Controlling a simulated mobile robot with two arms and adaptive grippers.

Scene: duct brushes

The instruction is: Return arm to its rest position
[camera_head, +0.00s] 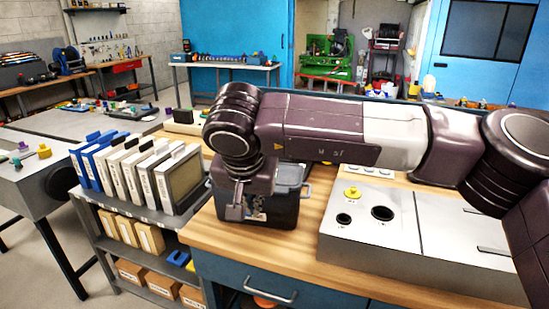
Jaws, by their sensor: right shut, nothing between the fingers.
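My right arm comes in from the right edge and reaches left across the wooden workbench (285,262). Its gripper (238,213) points down in front of a dark bin (290,205) on the bench. The gripper is shut and holds nothing that I can see. The arm and wrist hide part of the bin and what stands behind it. A grey metal box (375,250) with two round holes lies on the bench under the arm. My left gripper does not show.
A shelf (150,213) with upright binders (125,168) on top and cardboard boxes (150,238) below stands left of the bench. A grey table (25,178) is at far left. The bench front between bin and metal box is clear.

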